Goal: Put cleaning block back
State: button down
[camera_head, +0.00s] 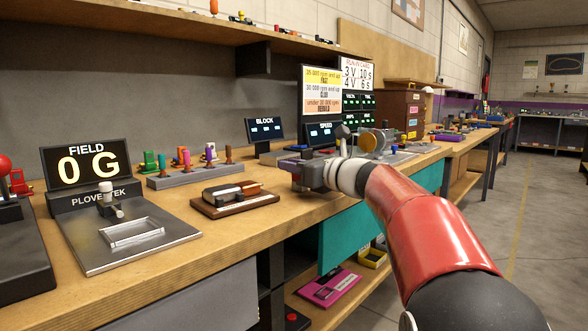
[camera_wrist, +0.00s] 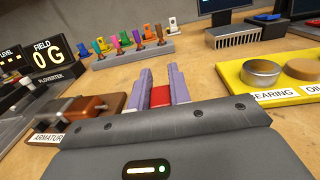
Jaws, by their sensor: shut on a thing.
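My gripper (camera_head: 290,165) is over the workbench near its front edge, right of the wooden armature stand. In the wrist view its purple fingers (camera_wrist: 162,80) are shut on a small red block (camera_wrist: 160,96). Only part of the block shows between the fingers; I take it to be the cleaning block. The block display (camera_head: 264,130) stands at the back of the bench, beyond my gripper.
The armature stand (camera_head: 235,200) is close on the left. A grey rack of coloured-handled pieces (camera_head: 196,178) stands behind it, and the field meter (camera_head: 85,168) is further left. In the wrist view a yellow tray (camera_wrist: 270,95) with bearing and oil labels is on the right.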

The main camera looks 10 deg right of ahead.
jog(key=shift+f, duration=0.1)
jog(key=c, duration=1.3)
grip_release()
jog(key=v, duration=1.2)
jog(key=shift+s, duration=0.1)
